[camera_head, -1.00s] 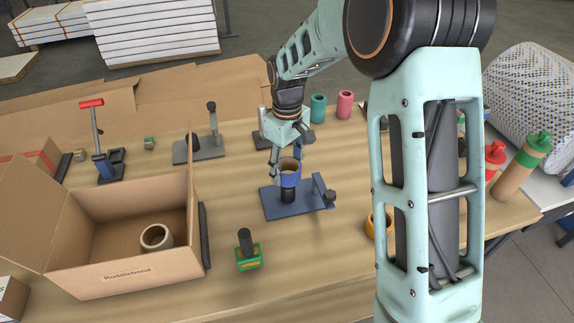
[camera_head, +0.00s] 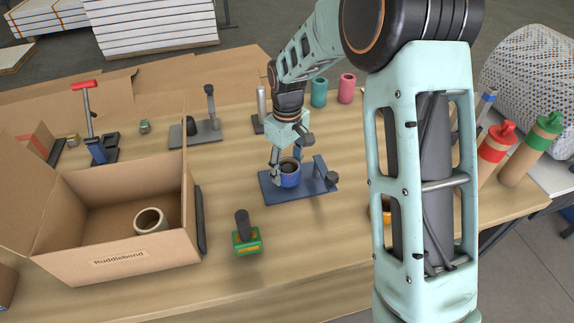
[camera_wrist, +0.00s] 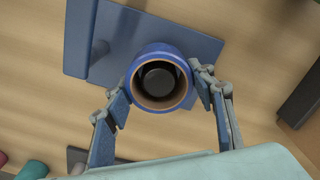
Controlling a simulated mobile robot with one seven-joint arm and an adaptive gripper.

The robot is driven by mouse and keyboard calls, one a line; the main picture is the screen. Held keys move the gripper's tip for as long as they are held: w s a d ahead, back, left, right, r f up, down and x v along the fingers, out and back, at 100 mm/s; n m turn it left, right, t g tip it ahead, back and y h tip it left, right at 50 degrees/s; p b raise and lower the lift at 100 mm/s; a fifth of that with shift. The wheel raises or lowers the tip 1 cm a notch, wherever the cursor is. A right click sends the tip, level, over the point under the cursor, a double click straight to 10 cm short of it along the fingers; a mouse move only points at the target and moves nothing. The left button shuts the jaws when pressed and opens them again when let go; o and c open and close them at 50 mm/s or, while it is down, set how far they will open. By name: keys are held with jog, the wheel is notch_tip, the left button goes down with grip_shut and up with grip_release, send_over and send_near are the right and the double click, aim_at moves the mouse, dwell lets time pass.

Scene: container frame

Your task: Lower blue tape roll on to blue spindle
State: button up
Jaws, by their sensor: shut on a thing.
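The blue tape roll (camera_head: 289,178) is around the dark spindle of the blue stand (camera_head: 315,189), low near its base plate in the head view. In the wrist view the roll (camera_wrist: 139,83) shows its brown core, with the dark spindle top (camera_wrist: 159,78) inside the hole and the stand's blue plate (camera_wrist: 140,40) below. My gripper (camera_head: 283,158) is above the stand with its fingers down at the roll. In the wrist view my gripper (camera_wrist: 163,98) has a finger on each side of the roll and is shut on it. Whether the roll touches the plate is unclear.
An open cardboard box (camera_head: 115,263) holding a pale roll (camera_head: 150,221) stands at left. A green tape dispenser (camera_head: 247,239) is in front of the stand. Grey stands (camera_head: 195,132), a teal roll (camera_head: 319,93) and a pink roll (camera_head: 347,88) are behind.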

jog(key=shift+f, duration=0.3)
jog(key=o, duration=1.2)
jog(key=shift+o, duration=0.2)
notch_tip(320, 180, up, 12)
jog(key=shift+a, duration=0.1)
